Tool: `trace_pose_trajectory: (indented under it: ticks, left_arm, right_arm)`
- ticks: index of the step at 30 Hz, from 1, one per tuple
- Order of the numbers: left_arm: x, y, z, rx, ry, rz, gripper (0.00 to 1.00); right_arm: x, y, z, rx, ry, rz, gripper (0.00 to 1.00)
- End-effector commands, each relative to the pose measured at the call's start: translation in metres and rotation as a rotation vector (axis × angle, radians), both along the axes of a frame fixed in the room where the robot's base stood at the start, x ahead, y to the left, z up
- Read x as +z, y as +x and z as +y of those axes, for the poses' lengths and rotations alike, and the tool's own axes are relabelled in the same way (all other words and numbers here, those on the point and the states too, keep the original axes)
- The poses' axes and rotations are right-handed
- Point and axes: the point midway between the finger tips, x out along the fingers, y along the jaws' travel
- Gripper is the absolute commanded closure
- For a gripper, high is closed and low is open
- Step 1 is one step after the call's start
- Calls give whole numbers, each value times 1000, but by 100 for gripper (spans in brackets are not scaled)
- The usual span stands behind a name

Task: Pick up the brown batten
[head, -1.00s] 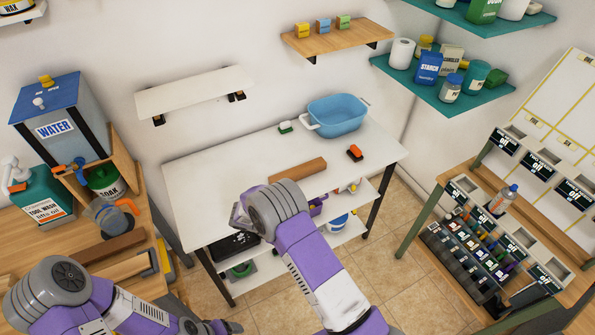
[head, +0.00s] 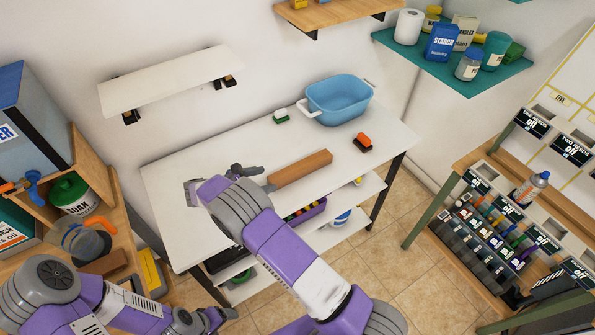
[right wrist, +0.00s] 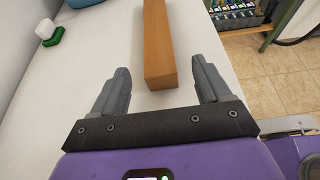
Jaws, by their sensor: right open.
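The brown batten (head: 300,169) lies flat on the white table, its long side running from near left to far right. My right gripper (head: 222,182) is open and empty, just left of the batten's near end. In the right wrist view the batten (right wrist: 158,45) points away from me, and its near end shows between the two spread fingers of the gripper (right wrist: 160,72). I see no contact between them. My left gripper (head: 218,318) is low at the bottom of the head view, away from the table top; its jaws are too unclear to judge.
On the white table (head: 170,215) stand a blue basin (head: 338,105), a green-and-white brush (head: 281,116) and an orange-and-black brush (head: 363,142), beyond the batten. A white shelf (head: 170,80) hangs on the wall above. The table's left part is clear.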

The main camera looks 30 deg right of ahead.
Motion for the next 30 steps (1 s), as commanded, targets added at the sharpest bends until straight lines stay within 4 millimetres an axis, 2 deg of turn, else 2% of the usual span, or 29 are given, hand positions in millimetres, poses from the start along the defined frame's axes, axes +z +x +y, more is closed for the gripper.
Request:
trace_pose_trajectory:
  ticks: [2, 13, 21, 29, 30]
  left_arm:
    - [-6, 0, 0, 0, 0, 0, 24]
    - [-9, 0, 0, 0, 0, 0, 24]
    - [-15, 0, 0, 0, 0, 0, 24]
    - [-15, 0, 0, 0, 0, 0, 24]
    - [-15, 0, 0, 0, 0, 0, 24]
  right_arm:
    - [-6, 0, -1, 0, 0, -1, 23]
    - [-19, 3, -30, -2, 1, 0, 23]
    - [-34, 6, -65, -1, 1, 0, 23]
    - [-35, 7, -69, 1, 1, -1, 23]
    - [-35, 7, -69, 0, 1, -1, 30]
